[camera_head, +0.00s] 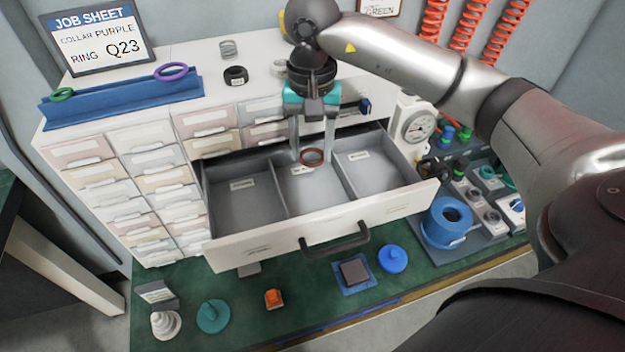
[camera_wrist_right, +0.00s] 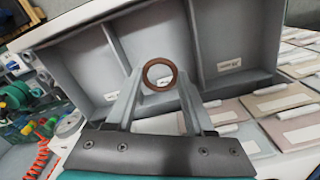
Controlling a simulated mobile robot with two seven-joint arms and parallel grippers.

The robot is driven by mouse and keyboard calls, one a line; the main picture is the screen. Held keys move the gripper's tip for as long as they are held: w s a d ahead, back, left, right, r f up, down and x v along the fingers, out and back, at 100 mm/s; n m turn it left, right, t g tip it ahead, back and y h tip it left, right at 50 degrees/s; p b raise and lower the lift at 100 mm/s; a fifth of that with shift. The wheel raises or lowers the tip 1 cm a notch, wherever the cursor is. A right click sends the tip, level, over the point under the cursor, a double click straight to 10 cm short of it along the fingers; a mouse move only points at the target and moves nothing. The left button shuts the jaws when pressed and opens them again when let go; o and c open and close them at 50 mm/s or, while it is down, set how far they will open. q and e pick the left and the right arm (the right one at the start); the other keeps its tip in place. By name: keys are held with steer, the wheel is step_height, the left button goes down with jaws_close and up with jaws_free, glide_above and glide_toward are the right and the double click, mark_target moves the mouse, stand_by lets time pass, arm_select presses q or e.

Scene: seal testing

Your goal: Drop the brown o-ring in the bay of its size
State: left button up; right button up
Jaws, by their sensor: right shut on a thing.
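The brown o-ring (camera_head: 313,157) is held at the fingertips of my right gripper (camera_head: 312,150), over the middle bay of the open drawer (camera_head: 270,240). In the right wrist view the brown o-ring (camera_wrist_right: 160,74) sits between the two fingertips, above the middle bay (camera_wrist_right: 150,35). The drawer has three bays: left (camera_head: 243,200), middle (camera_head: 312,190) and right (camera_head: 375,172). Each bay has a small white label, too small to read. I cannot tell the exact height of the ring above the bay floor. My left gripper is not in view.
A job sheet (camera_head: 97,38) reads collar purple, ring Q23. A blue rack (camera_head: 120,95) on the cabinet top carries a green ring (camera_head: 62,94) and a purple ring (camera_head: 171,72). A gauge (camera_head: 417,127) stands right of the drawer. Several parts lie on the green mat (camera_head: 235,290) below.

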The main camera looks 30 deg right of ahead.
mark_target(312, 191)
step_height(312, 191, down, 8)
steer(key=shift+r+b, duration=0.25)
steer(key=shift+b, duration=0.25)
steer(key=shift+f, duration=0.2)
steer(key=shift+f+b, duration=0.35)
steer(key=shift+b, duration=0.05)
steer(key=shift+f, duration=0.2)
steer(key=o, duration=1.3)
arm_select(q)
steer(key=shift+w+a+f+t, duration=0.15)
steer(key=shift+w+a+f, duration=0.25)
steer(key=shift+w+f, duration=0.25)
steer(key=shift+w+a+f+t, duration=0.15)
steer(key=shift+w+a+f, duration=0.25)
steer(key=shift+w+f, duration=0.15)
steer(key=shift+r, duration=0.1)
